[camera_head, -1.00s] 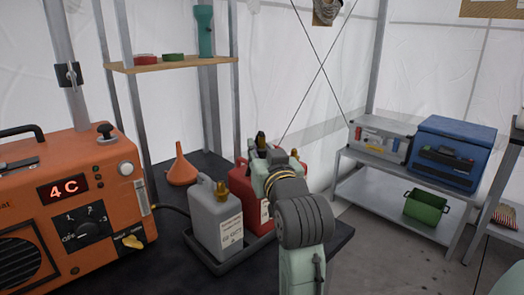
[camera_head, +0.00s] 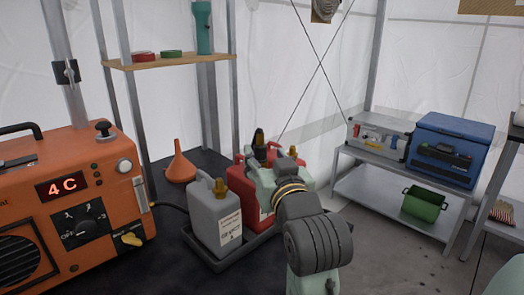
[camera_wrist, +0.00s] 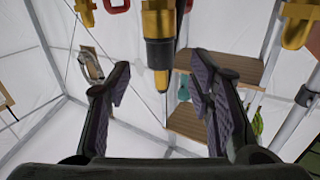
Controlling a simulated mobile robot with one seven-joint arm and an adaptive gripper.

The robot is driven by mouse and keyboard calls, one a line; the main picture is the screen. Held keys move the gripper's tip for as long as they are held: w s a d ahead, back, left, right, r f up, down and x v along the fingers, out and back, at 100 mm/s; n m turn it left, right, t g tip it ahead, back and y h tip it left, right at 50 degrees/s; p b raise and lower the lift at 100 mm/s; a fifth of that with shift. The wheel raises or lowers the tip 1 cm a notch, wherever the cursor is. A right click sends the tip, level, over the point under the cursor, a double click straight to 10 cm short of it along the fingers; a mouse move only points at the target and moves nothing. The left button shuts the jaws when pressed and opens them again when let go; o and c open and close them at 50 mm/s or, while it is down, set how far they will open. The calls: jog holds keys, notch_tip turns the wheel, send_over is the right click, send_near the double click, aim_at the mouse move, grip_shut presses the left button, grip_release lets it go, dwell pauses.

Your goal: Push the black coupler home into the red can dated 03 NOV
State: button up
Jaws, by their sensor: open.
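The black coupler (camera_wrist: 160,53) shows in the wrist view on a brass fitting, with a brass tip at its free end. My gripper (camera_wrist: 158,66) is open, with one finger on each side of the coupler and gaps between. I cannot tell how far the coupler is seated. In the head view a red can (camera_head: 238,181) stands behind the grey can, partly hidden by my arm. Its label is mostly covered and no date can be read. A dark upright part shows above the red cans, and I cannot tell whether it is the coupler or a finger.
A grey can (camera_head: 205,215) stands left of my arm in a dark tray (camera_head: 240,248). An orange funnel (camera_head: 180,167) and an orange heater (camera_head: 70,210) are further left. In the wrist view, other brass fittings (camera_wrist: 85,12) flank the coupler. Free dark tabletop lies at the front.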

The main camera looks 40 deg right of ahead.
jog(key=shift+v, duration=1.25)
